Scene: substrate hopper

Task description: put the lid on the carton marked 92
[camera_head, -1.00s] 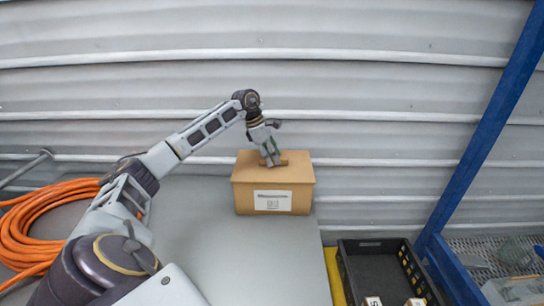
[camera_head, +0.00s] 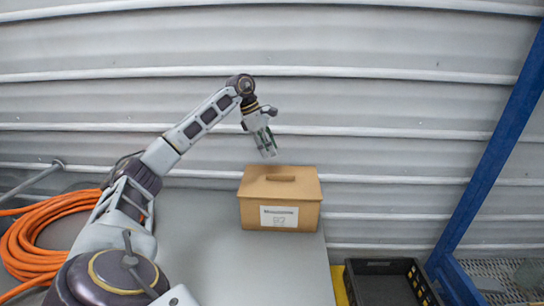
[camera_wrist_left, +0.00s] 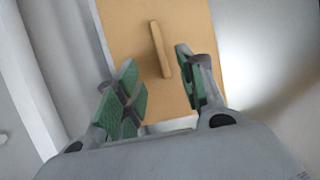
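The cardboard carton (camera_head: 240,213) stands on the grey table against the wall, with a white label on its front; the label's figure is too blurred to read surely. A flat brown lid (camera_head: 306,179) with a raised bar handle (camera_head: 281,178) lies on top of the carton and looks level. In the left wrist view the lid (camera_wrist_left: 128,38) and its handle (camera_wrist_left: 161,50) show below the fingers. My left gripper (camera_head: 268,154) is open and empty just above the lid, apart from the handle. It also shows in the left wrist view (camera_wrist_left: 162,92). My right gripper is out of view.
A coil of orange hose (camera_head: 22,246) lies at the left. A black crate (camera_head: 385,266) stands to the right of the table beside a yellow strip (camera_head: 338,284). A blue post (camera_head: 488,165) rises at the right. The table in front of the carton is clear.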

